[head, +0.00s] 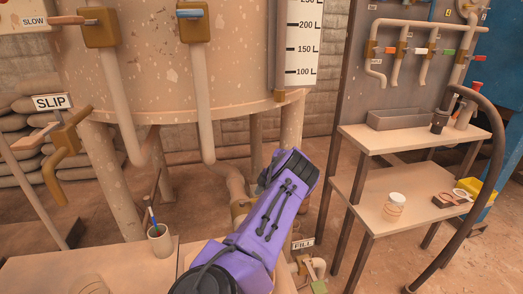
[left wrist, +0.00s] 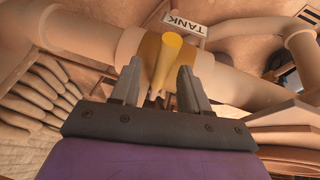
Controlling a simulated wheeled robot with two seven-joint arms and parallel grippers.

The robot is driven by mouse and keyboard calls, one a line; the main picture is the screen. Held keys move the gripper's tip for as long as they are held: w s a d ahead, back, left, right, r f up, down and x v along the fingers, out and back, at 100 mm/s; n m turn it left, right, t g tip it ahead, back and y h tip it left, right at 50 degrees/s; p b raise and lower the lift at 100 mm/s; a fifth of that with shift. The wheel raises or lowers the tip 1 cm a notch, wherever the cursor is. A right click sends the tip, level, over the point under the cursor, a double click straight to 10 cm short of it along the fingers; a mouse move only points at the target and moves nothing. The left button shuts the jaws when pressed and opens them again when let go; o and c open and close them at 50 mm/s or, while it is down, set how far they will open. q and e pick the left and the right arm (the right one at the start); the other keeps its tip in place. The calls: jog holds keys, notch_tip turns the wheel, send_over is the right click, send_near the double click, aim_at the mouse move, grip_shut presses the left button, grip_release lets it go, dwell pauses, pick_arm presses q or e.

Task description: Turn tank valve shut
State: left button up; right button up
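The tank valve has a yellow handle (left wrist: 168,52) on a brass body (left wrist: 140,44), set on a thick beige pipe. A tilted TANK label (left wrist: 187,23) is beside it in the left wrist view. My left gripper (left wrist: 160,70) is open, with one finger on each side of the handle. Gaps show between the fingers and the handle, so it is not clamped. In the head view my purple left arm reaches toward the low pipe under the tank and hides the fingers. My right gripper is not in view.
The big tank (head: 240,70) stands on legs behind my arm. A table (head: 60,272) with a cup (head: 160,240) is at the lower left. A shelf unit (head: 420,140) with a white jar (head: 396,203) is right, with a dark hose (head: 492,170). A FILL label (head: 303,243) is just right of my arm.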

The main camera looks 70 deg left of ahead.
pick_arm(q)
jog(key=p+v, duration=0.1)
jog(key=v, duration=0.9)
jog(key=shift+r+p, duration=0.25)
jog(key=shift+p, duration=0.05)
jog(key=shift+w, duration=0.1)
